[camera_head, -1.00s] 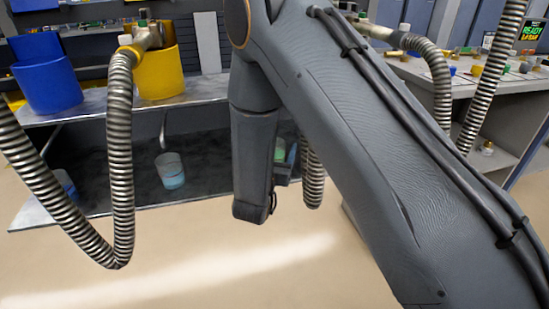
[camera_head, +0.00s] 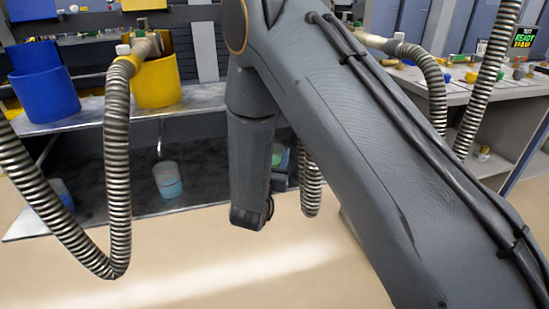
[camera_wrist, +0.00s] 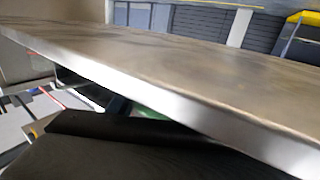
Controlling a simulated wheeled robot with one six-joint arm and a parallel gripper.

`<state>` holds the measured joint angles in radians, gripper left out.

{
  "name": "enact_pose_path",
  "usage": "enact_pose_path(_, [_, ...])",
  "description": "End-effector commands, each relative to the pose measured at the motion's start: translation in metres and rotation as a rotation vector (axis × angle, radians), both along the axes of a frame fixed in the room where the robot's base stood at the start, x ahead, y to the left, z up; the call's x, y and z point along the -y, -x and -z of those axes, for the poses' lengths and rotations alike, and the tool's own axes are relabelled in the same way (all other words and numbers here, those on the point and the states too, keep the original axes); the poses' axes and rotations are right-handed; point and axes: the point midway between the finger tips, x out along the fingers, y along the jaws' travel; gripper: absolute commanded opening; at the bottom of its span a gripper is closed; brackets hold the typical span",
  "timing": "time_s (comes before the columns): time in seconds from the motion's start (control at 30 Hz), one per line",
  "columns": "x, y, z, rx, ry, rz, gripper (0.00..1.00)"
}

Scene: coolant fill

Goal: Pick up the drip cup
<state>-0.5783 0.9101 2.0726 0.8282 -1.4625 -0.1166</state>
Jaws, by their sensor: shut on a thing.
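A clear cup with green contents, which I take as the drip cup (camera_head: 279,156), shows partly behind my forearm in the head view. In the wrist view a green patch of it (camera_wrist: 150,113) shows under the metal bench edge, beside dark finger parts. My gripper (camera_wrist: 120,106) is shut on it, though the bench edge and dark parts in front hide most of the grip. In the head view my gripper is mostly hidden behind my arm. I cannot tell whether the cup touches the lower shelf.
Another clear cup with blue liquid (camera_head: 167,181) stands on the dark lower shelf, and one more (camera_head: 62,194) is farther left. The metal bench top (camera_wrist: 200,75) is close to my wrist. Ribbed hoses (camera_head: 117,160) hang in front. Blue (camera_head: 45,95) and yellow (camera_head: 157,88) buckets stand on the bench.

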Motion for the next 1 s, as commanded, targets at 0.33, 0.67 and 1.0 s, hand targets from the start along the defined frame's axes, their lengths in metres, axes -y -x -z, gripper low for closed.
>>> enact_pose_path(0.33, [0.0,0.0,-0.032,0.002,0.0,0.0,0.2])
enact_pose_path(0.67, [0.0,0.0,-0.063,0.001,-0.002,0.0,0.2])
enact_pose_path(1.0, [0.0,0.0,-0.085,0.002,0.0,0.0,0.2])
